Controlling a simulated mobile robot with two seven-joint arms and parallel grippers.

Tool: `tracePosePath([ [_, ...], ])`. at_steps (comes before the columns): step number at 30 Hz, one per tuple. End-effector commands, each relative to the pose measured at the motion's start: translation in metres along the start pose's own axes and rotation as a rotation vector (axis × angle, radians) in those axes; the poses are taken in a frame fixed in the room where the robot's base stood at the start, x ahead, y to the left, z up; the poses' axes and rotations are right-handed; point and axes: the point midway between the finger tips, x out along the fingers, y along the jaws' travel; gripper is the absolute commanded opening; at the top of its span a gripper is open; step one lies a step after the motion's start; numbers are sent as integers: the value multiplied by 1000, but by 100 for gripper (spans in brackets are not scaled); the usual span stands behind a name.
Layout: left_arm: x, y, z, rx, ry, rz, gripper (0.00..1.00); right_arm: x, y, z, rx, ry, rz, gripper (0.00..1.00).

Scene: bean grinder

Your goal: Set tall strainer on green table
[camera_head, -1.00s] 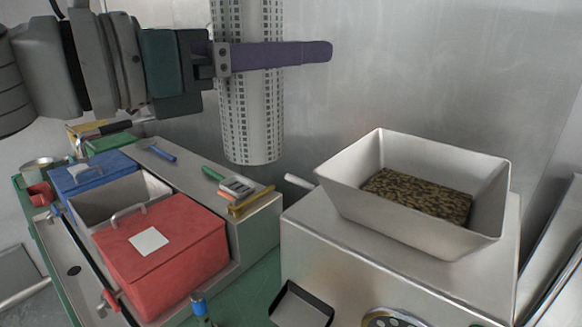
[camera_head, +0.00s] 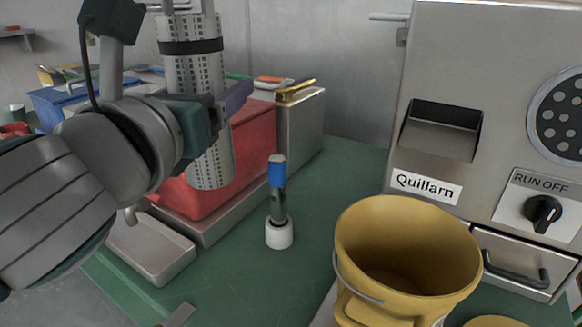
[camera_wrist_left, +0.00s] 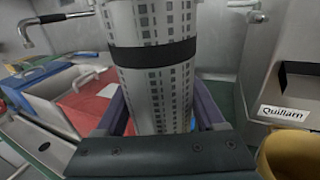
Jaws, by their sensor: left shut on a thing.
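The tall strainer (camera_head: 194,68) is a white-grey perforated cylinder with a black band and stands upright in the air. My left gripper (camera_head: 222,108) is shut on it below the band. The strainer (camera_wrist_left: 150,60) also fills the middle of the left wrist view, between the purple fingers of my left gripper (camera_wrist_left: 158,118). Its lower end hangs in front of the red bin (camera_head: 250,150). The green table (camera_head: 330,190) lies below and to the right. My right gripper is not in view.
A blue-topped brush-like tool (camera_head: 277,195) stands upright in a white base on the table. A yellow bucket (camera_head: 405,250) stands at the front right, by the steel grinder (camera_head: 440,80). A small metal tray (camera_head: 150,250) lies left of the table's open area.

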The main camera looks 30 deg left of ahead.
Motion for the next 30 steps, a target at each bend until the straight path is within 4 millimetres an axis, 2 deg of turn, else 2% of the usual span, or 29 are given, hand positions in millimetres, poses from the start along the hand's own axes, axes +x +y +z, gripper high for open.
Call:
tracePosePath([
  [5, 0, 0, -43, 0, 5, 8, 0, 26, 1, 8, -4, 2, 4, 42],
  [12, 0, 0, -117, -1, 3, 7, 0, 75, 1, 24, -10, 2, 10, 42],
  [15, 0, 0, -141, 0, 2, 7, 0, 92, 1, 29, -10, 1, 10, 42],
  [18, 0, 0, -155, -1, 2, 6, 0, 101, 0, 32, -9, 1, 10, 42],
  [25, 0, 0, -169, -1, 0, 4, 0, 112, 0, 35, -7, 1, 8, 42],
  [30, 1, 0, -200, -1, 1, 6, 0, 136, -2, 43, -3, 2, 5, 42],
])
